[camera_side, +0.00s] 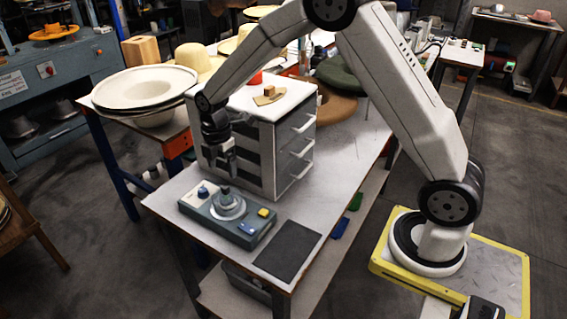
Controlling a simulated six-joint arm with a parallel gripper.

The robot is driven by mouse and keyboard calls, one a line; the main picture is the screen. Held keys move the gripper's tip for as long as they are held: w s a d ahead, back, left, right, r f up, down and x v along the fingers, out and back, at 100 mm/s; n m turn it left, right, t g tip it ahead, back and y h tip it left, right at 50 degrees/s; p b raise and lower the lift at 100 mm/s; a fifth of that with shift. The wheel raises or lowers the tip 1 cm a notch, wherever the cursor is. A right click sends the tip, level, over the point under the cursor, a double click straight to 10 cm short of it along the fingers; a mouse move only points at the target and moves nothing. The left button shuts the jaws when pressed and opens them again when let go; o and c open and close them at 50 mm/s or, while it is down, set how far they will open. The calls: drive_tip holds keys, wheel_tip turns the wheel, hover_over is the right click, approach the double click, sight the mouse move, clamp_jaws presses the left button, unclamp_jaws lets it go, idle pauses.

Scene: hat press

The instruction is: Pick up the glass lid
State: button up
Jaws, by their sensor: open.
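A round grey piece with a small raised knob (228,205) sits on top of a blue-grey control box (195,206) on the table. It looks like the glass lid, but I cannot tell glass from metal at this size. My gripper (223,170) points down in front of the white drawer cabinet. It is open and empty, a little above the knob and apart from it. The gap between the fingers is small in this view.
The white cabinet (300,130) with pull handles stands close behind my gripper. A small wooden piece (268,96) lies on its top. A dark mat (288,250) lies at the table's front right. Pale hats (145,88) are stacked at the left, and brown and green hats (338,78) lie behind.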

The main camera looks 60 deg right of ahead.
sight(225, 186)
drive_tip(key=shift+w+f, duration=0.1)
drive_tip(key=shift+w, duration=0.1)
drive_tip(key=shift+f, duration=0.15)
drive_tip(key=shift+f, duration=1.2)
drive_tip(key=shift+f, duration=0.1)
drive_tip(key=shift+d+f, duration=0.15)
drive_tip(key=shift+f, duration=2.3)
drive_tip(key=shift+c, duration=0.2)
clamp_jaws()
